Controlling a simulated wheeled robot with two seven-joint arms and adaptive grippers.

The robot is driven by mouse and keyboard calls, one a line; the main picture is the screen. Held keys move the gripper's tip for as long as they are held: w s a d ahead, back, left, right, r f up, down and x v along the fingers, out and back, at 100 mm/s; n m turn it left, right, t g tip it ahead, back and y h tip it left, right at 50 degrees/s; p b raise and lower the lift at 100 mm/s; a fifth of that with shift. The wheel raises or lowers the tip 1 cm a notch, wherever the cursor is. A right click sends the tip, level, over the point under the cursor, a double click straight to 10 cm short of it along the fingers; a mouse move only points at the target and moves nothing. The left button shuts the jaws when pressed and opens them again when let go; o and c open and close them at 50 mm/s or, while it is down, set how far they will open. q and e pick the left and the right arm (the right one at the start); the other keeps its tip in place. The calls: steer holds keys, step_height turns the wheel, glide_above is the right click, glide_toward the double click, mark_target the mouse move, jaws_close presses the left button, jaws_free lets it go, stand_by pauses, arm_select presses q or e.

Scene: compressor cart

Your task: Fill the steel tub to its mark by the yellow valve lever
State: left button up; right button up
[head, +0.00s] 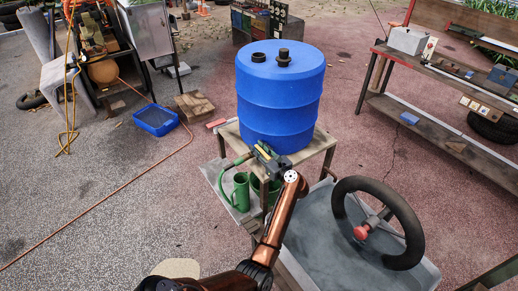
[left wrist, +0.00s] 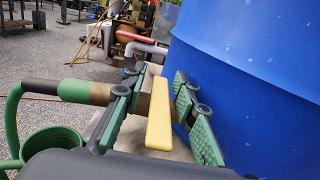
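The yellow valve lever (left wrist: 160,112) stands between the green-padded fingers of my left gripper (left wrist: 158,110) in the left wrist view. Gaps show on both sides of it, so the fingers are open around it. In the head view my left gripper (head: 265,157) is at the foot of the blue drum (head: 281,95), and the lever is a small yellow strip there. A green hose (left wrist: 12,125) joins the brown pipe fitting (left wrist: 98,92) beside the lever and bends down. I cannot pick out the steel tub or its mark with certainty. My right gripper is not in view.
The drum stands on a wooden stand (head: 322,146). Green cans (head: 241,191) sit below it. A black steering wheel (head: 406,229) rises over a grey metal surface (head: 330,250) at the right. A blue tray (head: 156,119) lies on open ground at the left.

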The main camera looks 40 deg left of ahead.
arm_select(q)
steer(key=shift+d, duration=0.2)
steer(key=v, duration=1.1)
steer(key=shift+s+d, duration=0.15)
steer(key=shift+d, duration=0.2)
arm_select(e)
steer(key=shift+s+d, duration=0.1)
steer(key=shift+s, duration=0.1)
arm_select(q)
steer(key=shift+d+f, duration=0.1)
